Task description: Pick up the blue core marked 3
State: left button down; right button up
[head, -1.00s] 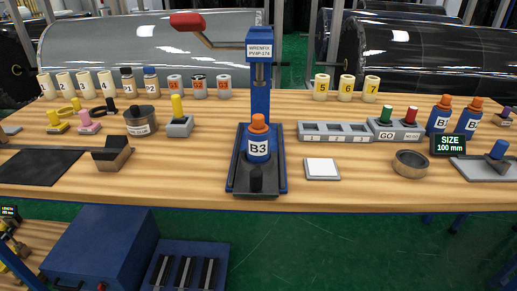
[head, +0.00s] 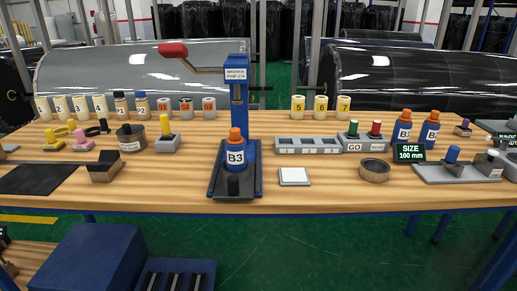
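A blue cylinder labelled B3 (head: 236,157) with an orange top stands upright on the dark base (head: 218,188) of a blue press (head: 238,93). It is the only blue piece I see with a 3 on it. The press column rises right behind it, and a dark knob stands in front of it. Two similar blue pieces with orange tops stand at the back right: one labelled B (head: 403,128), its digit hard to read, and another (head: 431,130). Neither of my grippers is in view.
A red-handled lever (head: 173,50) reaches left from the press top. Cream rolls (head: 80,108) line the table's back left. A grey slotted rack (head: 308,146) and a white square pad (head: 294,176) lie right of the press. The wooden table (head: 330,195) is clear along its front right.

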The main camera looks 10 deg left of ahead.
aim_at(236, 156)
jog(key=i, duration=0.4)
jog(key=u, duration=1.15)
